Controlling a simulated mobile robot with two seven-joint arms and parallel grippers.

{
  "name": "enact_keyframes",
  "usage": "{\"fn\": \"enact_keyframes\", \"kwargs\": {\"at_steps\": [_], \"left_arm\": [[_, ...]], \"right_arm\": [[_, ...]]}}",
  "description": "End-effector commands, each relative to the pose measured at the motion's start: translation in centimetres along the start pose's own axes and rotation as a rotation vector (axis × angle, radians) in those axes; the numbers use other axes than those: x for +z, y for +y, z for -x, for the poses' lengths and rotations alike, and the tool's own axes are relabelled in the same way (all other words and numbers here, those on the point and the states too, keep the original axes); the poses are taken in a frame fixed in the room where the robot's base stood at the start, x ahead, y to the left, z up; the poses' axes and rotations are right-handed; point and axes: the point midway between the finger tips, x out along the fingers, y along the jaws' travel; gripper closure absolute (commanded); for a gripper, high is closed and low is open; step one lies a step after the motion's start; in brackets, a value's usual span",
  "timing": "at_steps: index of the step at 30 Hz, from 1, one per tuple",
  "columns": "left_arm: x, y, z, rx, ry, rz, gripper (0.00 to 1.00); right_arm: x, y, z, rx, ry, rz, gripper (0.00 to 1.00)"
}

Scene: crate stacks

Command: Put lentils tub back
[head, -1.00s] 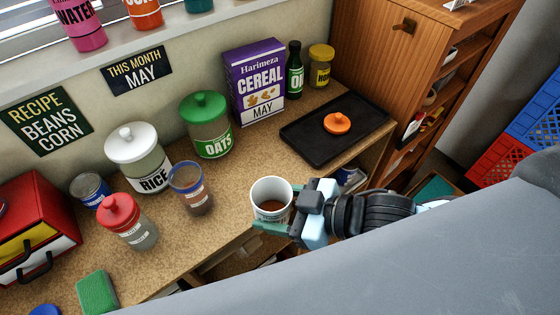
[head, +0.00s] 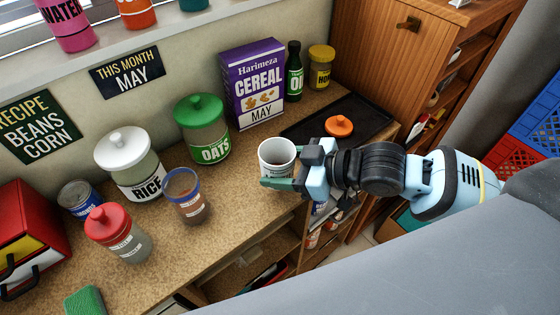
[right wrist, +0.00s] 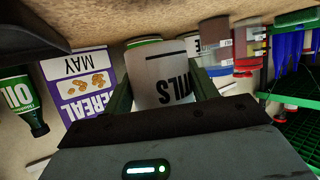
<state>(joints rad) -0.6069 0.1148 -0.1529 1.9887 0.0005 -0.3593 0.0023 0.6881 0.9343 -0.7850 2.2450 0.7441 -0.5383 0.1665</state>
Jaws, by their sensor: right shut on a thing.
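In the right wrist view, which is upside down, the tub (right wrist: 160,75) shows the letters "ILS" between the fingers (right wrist: 163,95). I cannot tell whether its base touches the counter. An orange lid (head: 339,125) lies on the black tray (head: 300,128); I cannot tell whether it belongs to the tub. My left gripper is not in view.
The oats jar (head: 208,140), cereal box (head: 252,85), oil bottle (head: 294,75) and yellow-lidded jar (head: 320,68) stand behind the tub. A blue-rimmed tub (head: 186,195), rice jar (head: 130,165) and red-lidded jar (head: 118,232) stand left. Bare counter (head: 235,205) lies between.

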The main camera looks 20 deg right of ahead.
Motion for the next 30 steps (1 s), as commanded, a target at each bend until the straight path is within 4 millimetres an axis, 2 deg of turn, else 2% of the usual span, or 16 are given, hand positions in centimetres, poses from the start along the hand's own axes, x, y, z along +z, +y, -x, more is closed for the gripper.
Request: {"fn": "enact_keyframes", "kwargs": {"at_steps": [3,6,17,24,30], "left_arm": [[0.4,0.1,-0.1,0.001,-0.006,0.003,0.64],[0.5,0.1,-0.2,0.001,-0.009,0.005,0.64],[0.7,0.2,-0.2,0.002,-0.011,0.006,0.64],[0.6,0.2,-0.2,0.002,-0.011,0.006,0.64],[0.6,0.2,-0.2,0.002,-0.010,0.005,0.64]], "right_arm": [[0.0,1.9,-0.7,0.002,0.000,-0.001,0.69],[0.0,2.7,-1.0,0.001,0.000,-0.001,0.69],[-0.1,3.8,-1.4,0.001,0.001,-0.001,0.69],[2.9,3.7,-2.7,0.000,0.001,-0.002,0.69],[3.1,3.7,-2.8,0.000,0.003,0.001,0.69]]}}
